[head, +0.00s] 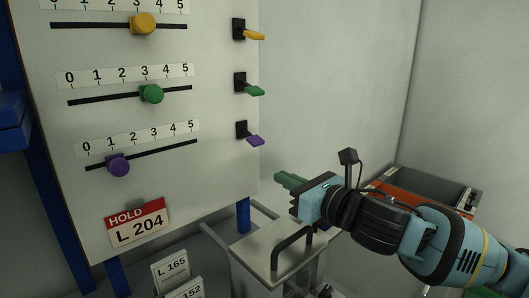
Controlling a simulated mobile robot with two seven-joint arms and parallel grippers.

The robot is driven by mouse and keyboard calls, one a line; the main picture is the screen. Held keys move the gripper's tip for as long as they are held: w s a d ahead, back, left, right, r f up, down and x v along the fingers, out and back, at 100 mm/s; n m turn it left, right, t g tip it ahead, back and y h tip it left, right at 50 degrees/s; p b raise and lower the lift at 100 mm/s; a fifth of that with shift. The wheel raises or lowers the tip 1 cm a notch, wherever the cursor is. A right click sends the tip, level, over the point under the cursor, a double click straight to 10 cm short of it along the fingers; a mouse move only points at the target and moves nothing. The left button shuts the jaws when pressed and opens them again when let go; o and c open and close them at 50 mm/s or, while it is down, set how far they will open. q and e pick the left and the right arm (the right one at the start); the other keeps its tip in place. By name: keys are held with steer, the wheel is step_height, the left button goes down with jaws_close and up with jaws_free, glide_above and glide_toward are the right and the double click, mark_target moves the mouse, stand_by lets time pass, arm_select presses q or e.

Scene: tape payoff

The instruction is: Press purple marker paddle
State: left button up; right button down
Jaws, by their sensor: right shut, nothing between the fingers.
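The purple marker paddle (254,140) sticks out from its black mount at the right edge of the white panel (215,170), lowest of three paddles. My right gripper (277,177) is shut and empty, with green fingertips pointing left, a little below and to the right of the purple paddle and apart from it. The purple knob (118,165) sits on the lowest slider, between 1 and 2. My left gripper is not in view.
Above are a green paddle (250,90) and a yellow paddle (250,35), with green (152,94) and yellow (144,24) slider knobs. A HOLD L 204 card (137,223) hangs low on the panel. A grey box with a black handle (290,250) stands below my right gripper.

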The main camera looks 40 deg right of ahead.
mark_target(251, 137)
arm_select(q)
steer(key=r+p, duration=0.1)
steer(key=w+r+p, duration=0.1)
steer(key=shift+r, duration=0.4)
arm_select(e)
steer(key=w+r, duration=0.3)
steer(key=w, duration=0.4)
steer(key=shift+a+r, duration=0.35)
steer(key=shift+r, duration=0.05)
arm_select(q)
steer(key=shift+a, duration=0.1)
arm_select(e)
steer(key=shift+s, duration=0.1)
arm_select(q)
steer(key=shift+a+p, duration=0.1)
steer(key=shift+p, duration=0.2)
arm_select(e)
steer(key=shift+d, duration=0.15)
